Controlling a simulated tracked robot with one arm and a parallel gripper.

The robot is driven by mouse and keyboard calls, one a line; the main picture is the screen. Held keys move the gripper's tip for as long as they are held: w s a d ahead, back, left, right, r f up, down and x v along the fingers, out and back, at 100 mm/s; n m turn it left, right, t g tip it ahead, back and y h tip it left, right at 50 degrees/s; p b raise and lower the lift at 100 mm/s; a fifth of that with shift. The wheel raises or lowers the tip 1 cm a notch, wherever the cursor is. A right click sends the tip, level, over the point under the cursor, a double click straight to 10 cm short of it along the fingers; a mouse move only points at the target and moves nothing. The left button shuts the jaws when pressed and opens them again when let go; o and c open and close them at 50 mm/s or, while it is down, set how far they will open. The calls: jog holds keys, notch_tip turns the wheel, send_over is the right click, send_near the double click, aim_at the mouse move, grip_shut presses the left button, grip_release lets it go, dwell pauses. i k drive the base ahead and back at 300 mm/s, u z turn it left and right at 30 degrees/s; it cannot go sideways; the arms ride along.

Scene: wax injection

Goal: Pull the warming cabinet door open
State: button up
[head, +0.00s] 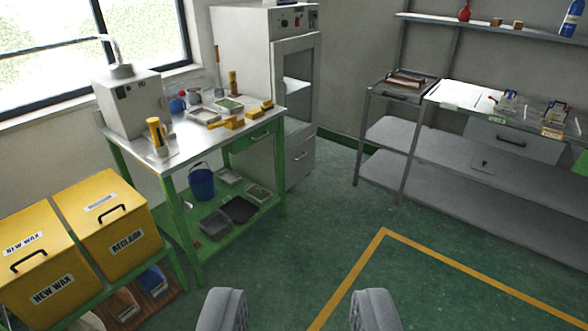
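The tall grey-white cabinet (243,48), which I take for the warming cabinet, stands against the back wall behind the green workbench. Its framed glass door (296,44) faces right, and a pale shelf shows through the pane. The door looks flush with the front, but I cannot make out its edge or handle clearly. The workbench hides the cabinet's lower left part. My gripper (298,310) is at the bottom of the picture. Its two grey fingers are wide apart with only floor between them, far from the cabinet.
The green workbench (262,136) carries tools and a machine (134,103). Yellow bins (102,212) stand at the lower left. A metal bench (440,160) lines the right wall. Between them the green floor (320,215) is clear, with a yellow line (350,277).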

aim_at(279, 49)
jog(key=u, duration=0.15)
jog(key=i, duration=4.5)
jog(key=z, duration=0.25)
